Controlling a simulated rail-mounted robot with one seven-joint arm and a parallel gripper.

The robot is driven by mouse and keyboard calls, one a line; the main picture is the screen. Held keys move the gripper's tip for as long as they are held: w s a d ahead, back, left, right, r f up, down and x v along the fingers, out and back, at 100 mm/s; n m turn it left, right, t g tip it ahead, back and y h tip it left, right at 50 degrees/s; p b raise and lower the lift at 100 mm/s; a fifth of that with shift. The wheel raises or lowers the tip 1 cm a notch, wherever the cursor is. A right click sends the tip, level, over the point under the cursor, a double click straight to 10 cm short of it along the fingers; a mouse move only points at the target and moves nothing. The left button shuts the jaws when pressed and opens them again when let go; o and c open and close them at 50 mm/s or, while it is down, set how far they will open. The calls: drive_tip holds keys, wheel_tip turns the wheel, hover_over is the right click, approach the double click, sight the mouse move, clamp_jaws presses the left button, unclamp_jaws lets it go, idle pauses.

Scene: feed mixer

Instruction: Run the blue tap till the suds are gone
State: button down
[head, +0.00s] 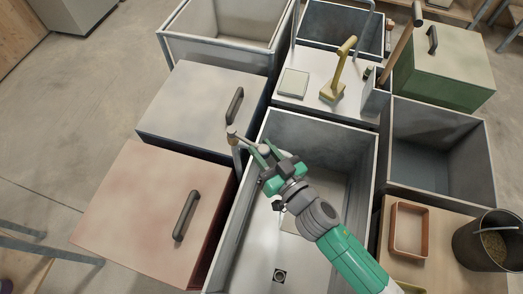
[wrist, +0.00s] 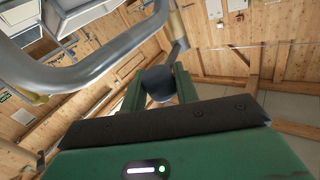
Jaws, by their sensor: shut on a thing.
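A grey metal tap post (head: 236,150) stands at the left rim of the large grey basin (head: 372,150), with a rounded top. My gripper (head: 262,152) is over the basin's upper left part, its fingers reaching toward the tap. In the wrist view the gripper (wrist: 160,88) is shut on a dark blue-grey knob (wrist: 160,80), seemingly the tap's handle. A curved metal pipe (wrist: 110,60) passes close by it. The basin's floor shows a drain (head: 279,275). My arm hides part of the basin. I cannot make out suds or running water.
Two lidded bins with dark handles, one grey (head: 190,105) and one pinkish (head: 145,205), stand left of the basin. A yellow lever-like tool (head: 340,72) stands on the ledge behind. An empty bin (head: 440,150), a reddish tray (head: 409,229) and a bucket (head: 490,245) are at right.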

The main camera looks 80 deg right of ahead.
drive_tip(key=shift+s+d+f, duration=0.1)
drive_tip(key=shift+f, duration=0.05)
drive_tip(key=c, duration=1.1)
unclamp_jaws()
drive_tip(key=v, duration=0.8)
drive_tip(key=shift+b, duration=0.35)
